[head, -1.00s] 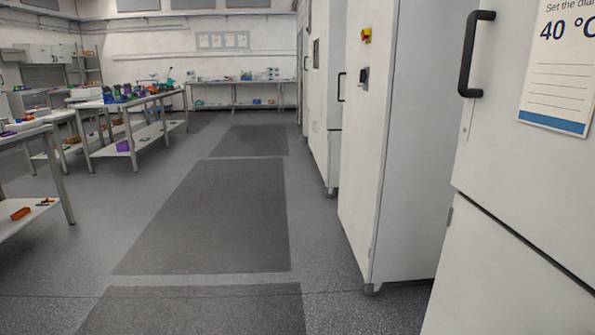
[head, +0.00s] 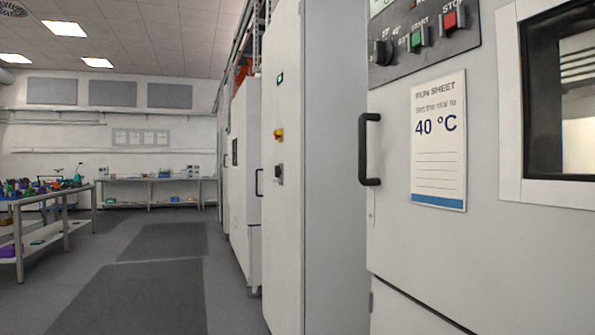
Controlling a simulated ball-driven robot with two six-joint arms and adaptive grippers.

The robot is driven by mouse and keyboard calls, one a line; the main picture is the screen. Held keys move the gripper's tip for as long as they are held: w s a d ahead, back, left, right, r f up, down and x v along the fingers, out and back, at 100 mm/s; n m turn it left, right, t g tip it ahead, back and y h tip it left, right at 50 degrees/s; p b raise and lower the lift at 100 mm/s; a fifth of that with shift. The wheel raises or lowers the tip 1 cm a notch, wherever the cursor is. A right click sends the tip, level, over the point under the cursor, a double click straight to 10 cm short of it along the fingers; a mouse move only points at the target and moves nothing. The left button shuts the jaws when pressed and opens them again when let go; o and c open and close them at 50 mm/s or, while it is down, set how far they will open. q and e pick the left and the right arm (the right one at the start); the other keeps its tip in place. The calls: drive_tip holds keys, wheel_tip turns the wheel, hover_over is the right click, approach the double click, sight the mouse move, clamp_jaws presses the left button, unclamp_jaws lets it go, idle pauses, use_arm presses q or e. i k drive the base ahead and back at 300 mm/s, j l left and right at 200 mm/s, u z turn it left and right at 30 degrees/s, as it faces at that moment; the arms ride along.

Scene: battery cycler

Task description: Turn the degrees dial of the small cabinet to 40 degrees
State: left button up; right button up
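The degrees dial (head: 383,53) is a black knob on the dark control panel (head: 440,40) at the upper right of the head view. Marks near it seem to read 40 and 60; the knob's own setting is too small to tell. The panel belongs to a white cabinet (head: 390,235) at the right. A run sheet (head: 438,150) on its door reads "40 °C". Neither of my grippers is in view.
A green start button (head: 419,37) and a red stop button (head: 453,19) sit right of the dial. A black door handle (head: 370,150) sticks out below it. Taller cabinets (head: 335,170) line the aisle. The floor (head: 150,285) is clear; a workbench (head: 50,205) stands left.

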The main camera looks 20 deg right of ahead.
sight(384, 51)
drive_tip(key=i+j+z, duration=0.1)
drive_tip(key=z, duration=0.25)
drive_tip(key=j+z, duration=0.15)
drive_tip(key=z, duration=0.2)
drive_tip(key=i, duration=0.05)
